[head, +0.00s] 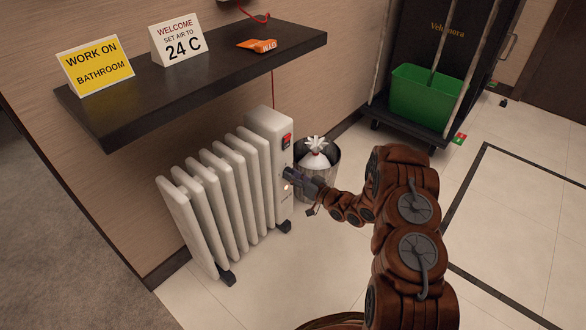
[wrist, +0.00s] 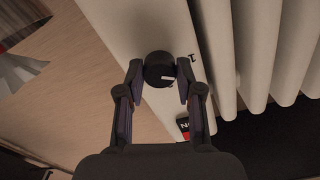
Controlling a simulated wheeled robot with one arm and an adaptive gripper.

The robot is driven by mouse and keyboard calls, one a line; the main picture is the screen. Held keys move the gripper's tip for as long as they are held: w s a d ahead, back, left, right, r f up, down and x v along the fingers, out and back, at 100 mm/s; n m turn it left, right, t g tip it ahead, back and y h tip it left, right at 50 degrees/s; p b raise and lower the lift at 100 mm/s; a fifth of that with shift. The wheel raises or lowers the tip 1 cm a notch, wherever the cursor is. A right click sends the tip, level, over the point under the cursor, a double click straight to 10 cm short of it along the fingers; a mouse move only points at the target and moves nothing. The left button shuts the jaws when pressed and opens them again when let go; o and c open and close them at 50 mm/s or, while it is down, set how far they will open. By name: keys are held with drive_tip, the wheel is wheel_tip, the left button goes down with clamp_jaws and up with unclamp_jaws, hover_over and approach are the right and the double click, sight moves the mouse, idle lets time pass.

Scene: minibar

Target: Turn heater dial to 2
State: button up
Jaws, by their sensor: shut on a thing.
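The white heater (head: 220,195) stands on the floor under a dark shelf, its control panel facing right in the head view. In the wrist view its panel (wrist: 115,25) carries a round black dial (wrist: 160,70) with a white mark. A printed "1" shows beside the dial; other numbers are hidden or too small to read. My gripper (wrist: 160,75) has one finger on each side of the dial and is shut on it. In the head view my gripper (head: 296,180) is at the panel, and the dial is hidden behind it. A red switch (head: 287,140) sits above.
The dark shelf (head: 140,112) with signs and an orange packet overhangs the heater. A metal bin (head: 328,160) with white contents stands close behind my gripper. A cart with a green bin (head: 425,98) is further back.

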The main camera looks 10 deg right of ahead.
drive_tip(key=shift+r+m+p, duration=0.1)
drive_tip(key=shift+m+p, duration=3)
drive_tip(key=shift+m, duration=2.7)
drive_tip(key=o, duration=1.1)
drive_tip(key=shift+o, duration=0.2)
drive_tip(key=v, duration=1.2)
